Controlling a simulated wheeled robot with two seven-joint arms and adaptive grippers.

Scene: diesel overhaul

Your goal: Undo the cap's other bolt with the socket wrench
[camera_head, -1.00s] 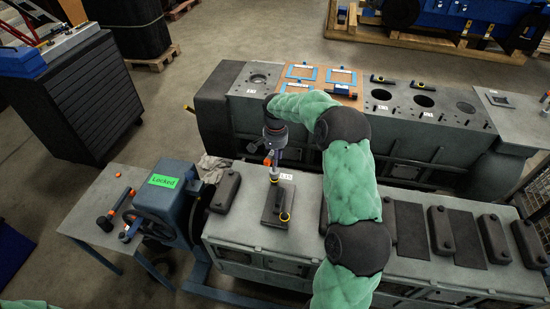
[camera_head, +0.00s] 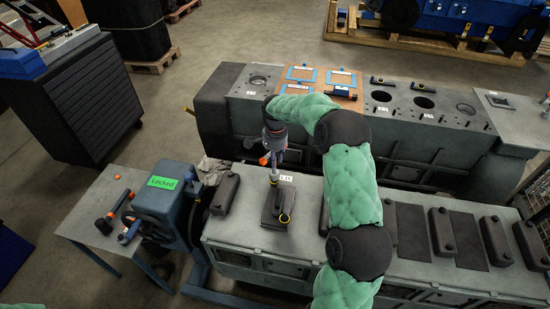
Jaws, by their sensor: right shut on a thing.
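My right gripper (camera_head: 275,158) points down over the near engine block (camera_head: 330,222) and is shut on the socket wrench (camera_head: 274,176). The wrench stands upright, its lower end at the dark cap plate (camera_head: 269,205) beside the label. A black and yellow ring-like part (camera_head: 284,218) lies at the plate's front right. The bolt under the wrench is too small to make out. My left gripper is not in view; only a bit of green sleeve shows at the bottom left corner.
A blue-grey stand marked "Locked" (camera_head: 163,182) is at the block's left end. A side table (camera_head: 90,206) holds tools. Dark covers (camera_head: 441,231) line the block to the right. A second block (camera_head: 335,128) stands behind.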

